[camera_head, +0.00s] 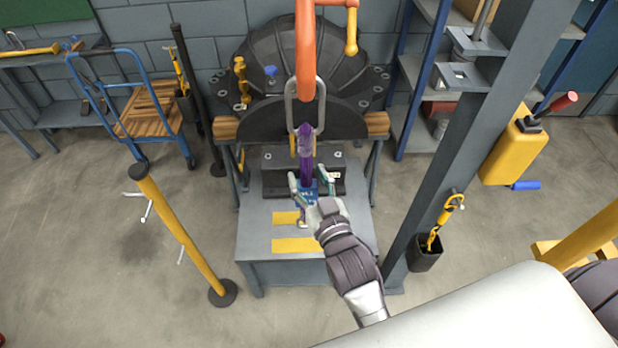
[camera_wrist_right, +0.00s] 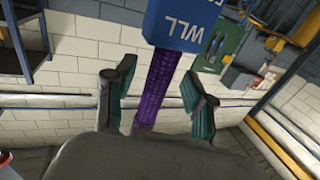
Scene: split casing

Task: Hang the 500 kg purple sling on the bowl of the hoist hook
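The orange hoist hook (camera_head: 305,55) hangs at the top centre of the head view. A grey oblong link (camera_head: 290,108) overlaps its lower end; I cannot tell whether it rests in the bowl. The purple sling (camera_head: 306,165) runs down from the link, with a blue tag (camera_head: 306,190) near my right gripper. My right gripper (camera_head: 311,180) is open around the sling's lower part. In the right wrist view its fingers (camera_wrist_right: 158,90) stand apart on either side of the purple strap (camera_wrist_right: 157,85), with the blue tag (camera_wrist_right: 182,22) above. My left gripper is out of view.
A grey bench (camera_head: 255,225) with yellow marks stands below the sling, before a large dark round casing (camera_head: 300,50). A grey column (camera_head: 470,120) rises at right. A yellow post (camera_head: 180,235) stands at left, near a blue cart (camera_head: 150,100).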

